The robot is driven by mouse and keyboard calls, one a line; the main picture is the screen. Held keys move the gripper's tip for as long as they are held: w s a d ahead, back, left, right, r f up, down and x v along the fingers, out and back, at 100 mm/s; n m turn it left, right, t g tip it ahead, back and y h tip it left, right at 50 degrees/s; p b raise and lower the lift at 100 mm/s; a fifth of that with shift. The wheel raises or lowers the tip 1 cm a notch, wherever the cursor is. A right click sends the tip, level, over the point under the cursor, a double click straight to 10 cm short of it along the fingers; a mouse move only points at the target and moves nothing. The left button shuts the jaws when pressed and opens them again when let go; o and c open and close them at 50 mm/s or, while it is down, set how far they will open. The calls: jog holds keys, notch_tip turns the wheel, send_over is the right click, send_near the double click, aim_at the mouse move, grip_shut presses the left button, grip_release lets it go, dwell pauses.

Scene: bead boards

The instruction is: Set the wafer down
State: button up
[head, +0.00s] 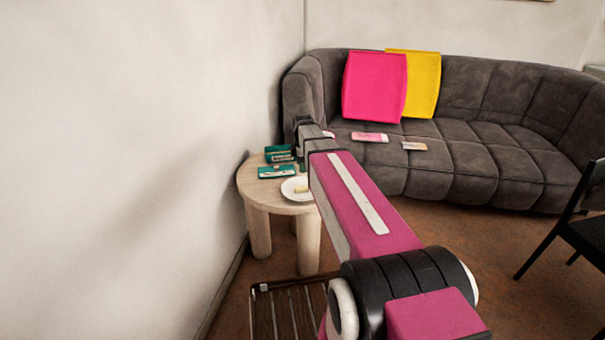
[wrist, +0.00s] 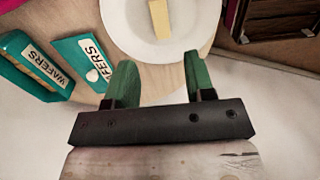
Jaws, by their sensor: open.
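A pale yellow wafer (wrist: 159,18) lies on a white plate (wrist: 195,38) in the wrist view, its far end cut off by the top edge. The plate (head: 288,194) and the wafer (head: 301,189) also show in the head view, on a round light wood table (head: 250,192). My gripper (wrist: 158,68) is open, its two green fingers apart with nothing between them. The fingers are at the near side of the plate, and the wafer is beyond their tips.
Two teal wafer packs, one box (wrist: 33,66) and one flatter pack (wrist: 84,62), lie left of the plate. A dark slatted wooden crate (head: 289,312) stands below the table. A grey sofa (head: 470,140) with pink (head: 374,87) and yellow (head: 424,83) cushions is behind. A wall borders the left.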

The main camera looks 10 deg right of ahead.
jog(key=s+f+m, duration=0.5)
jog(key=s+m, duration=0.4)
jog(key=s, duration=0.1)
jog(key=s+f+m, duration=0.5)
jog(key=s+m, duration=0.4)
jog(key=s, duration=0.2)
jog(key=shift+s+a, duration=0.15)
jog(key=shift+a, duration=0.05)
